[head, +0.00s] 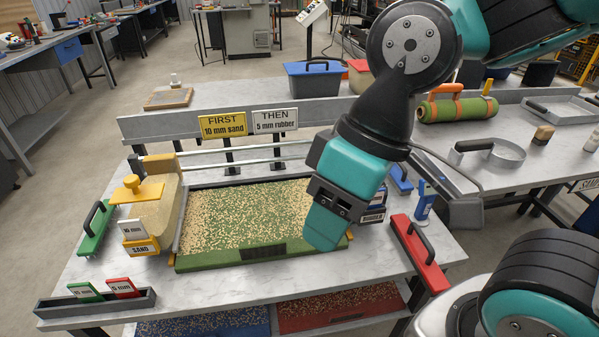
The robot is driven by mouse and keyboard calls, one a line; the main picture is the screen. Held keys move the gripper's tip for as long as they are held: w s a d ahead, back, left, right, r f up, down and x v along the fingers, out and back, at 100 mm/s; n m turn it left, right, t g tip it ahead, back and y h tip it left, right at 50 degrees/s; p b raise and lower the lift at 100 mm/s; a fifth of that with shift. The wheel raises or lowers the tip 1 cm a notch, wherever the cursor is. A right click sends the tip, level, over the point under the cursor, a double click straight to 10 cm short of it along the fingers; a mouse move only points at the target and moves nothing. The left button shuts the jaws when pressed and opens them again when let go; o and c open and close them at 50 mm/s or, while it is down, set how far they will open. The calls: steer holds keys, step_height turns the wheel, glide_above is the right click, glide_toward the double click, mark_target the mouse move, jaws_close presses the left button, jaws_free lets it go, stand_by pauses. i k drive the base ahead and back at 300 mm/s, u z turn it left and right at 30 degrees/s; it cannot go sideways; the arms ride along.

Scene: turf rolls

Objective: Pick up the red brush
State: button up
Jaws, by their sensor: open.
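The red brush (420,254), a long red bar with a black handle on top, lies at the right end of the front table (400,292). My gripper (325,232) hangs pointing down over the right front part of the turf tray (262,254), to the left of the red brush and apart from it. It is open, and nothing shows between its fingers. One teal finger faces the camera and the far side is hidden. A green brush (97,230) with a black handle lies at the left end of the table.
A sand hopper (150,207) stands at the tray's left. A card holder (97,304) sits front left. A round metal pan (490,156) is behind.

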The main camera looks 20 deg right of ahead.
mark_target(418, 250)
steer(key=k, duration=0.5)
steer(key=u, duration=1.3)
steer(key=i, duration=1)
steer(key=z, duration=1.9)
